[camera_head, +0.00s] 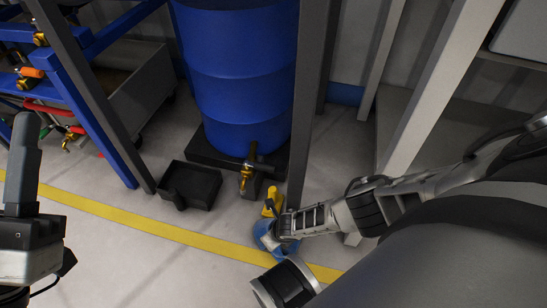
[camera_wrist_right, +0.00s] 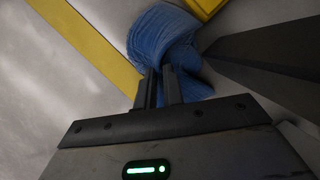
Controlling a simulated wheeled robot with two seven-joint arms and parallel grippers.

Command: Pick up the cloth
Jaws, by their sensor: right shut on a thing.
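The blue cloth (camera_head: 268,238) lies on the grey floor by the yellow line in the head view, partly hidden under my right gripper (camera_head: 284,228). In the right wrist view the cloth (camera_wrist_right: 165,42) is bunched, and the two fingers of my right gripper (camera_wrist_right: 160,90) are close together on its near part. My right gripper is shut on the cloth, low at the floor. My left gripper (camera_head: 22,165) shows at the left edge of the head view, away from the cloth; its fingers cannot be told apart.
A yellow object (camera_head: 271,203) stands just behind the cloth. A dark post (camera_head: 308,110) rises close by. A blue barrel (camera_head: 240,75) with a tap (camera_head: 247,178) stands behind, beside a black tray (camera_head: 189,186). The floor left of the cloth is clear.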

